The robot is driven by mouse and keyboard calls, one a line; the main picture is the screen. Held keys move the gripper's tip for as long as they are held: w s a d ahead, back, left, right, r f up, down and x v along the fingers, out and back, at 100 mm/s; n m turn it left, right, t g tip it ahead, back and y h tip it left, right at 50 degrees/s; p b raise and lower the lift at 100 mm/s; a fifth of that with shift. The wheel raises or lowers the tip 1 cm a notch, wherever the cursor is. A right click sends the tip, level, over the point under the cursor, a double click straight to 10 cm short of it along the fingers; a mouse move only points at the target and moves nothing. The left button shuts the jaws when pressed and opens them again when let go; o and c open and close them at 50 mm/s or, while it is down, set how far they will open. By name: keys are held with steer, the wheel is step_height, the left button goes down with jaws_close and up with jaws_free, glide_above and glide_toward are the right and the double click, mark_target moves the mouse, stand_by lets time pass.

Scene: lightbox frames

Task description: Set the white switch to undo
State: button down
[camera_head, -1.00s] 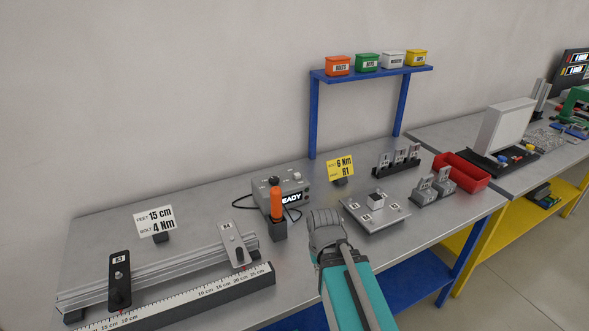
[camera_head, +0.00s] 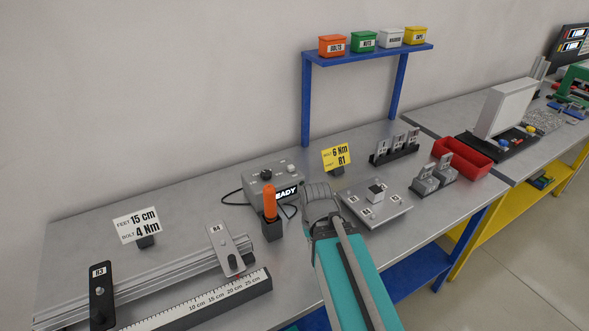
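A grey control box (camera_head: 258,181) stands on the bench near the wall, with a lit display (camera_head: 287,192) whose visible letters read "EADY". The orange screwdriver-like handle (camera_head: 269,203) in a dark holder (camera_head: 272,231) covers the display's left end. A dark knob (camera_head: 265,173) and a small pale switch-like part (camera_head: 291,168) sit on top of the box. The switch's setting and any label are too small to read. My teal and grey arm rises from the bottom, its grey ribbed wrist just right of the box. My gripper's fingers do not show.
A rail fixture (camera_head: 150,283) with clamps and a ruler (camera_head: 215,302) lies front left. A grey plate (camera_head: 393,211) with blocks is right of my wrist. A red bin (camera_head: 487,163) and a blue shelf (camera_head: 365,56) with small bins are farther right. Dark cables (camera_head: 230,198) lie beside the box.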

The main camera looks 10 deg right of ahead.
mark_target(291, 174)
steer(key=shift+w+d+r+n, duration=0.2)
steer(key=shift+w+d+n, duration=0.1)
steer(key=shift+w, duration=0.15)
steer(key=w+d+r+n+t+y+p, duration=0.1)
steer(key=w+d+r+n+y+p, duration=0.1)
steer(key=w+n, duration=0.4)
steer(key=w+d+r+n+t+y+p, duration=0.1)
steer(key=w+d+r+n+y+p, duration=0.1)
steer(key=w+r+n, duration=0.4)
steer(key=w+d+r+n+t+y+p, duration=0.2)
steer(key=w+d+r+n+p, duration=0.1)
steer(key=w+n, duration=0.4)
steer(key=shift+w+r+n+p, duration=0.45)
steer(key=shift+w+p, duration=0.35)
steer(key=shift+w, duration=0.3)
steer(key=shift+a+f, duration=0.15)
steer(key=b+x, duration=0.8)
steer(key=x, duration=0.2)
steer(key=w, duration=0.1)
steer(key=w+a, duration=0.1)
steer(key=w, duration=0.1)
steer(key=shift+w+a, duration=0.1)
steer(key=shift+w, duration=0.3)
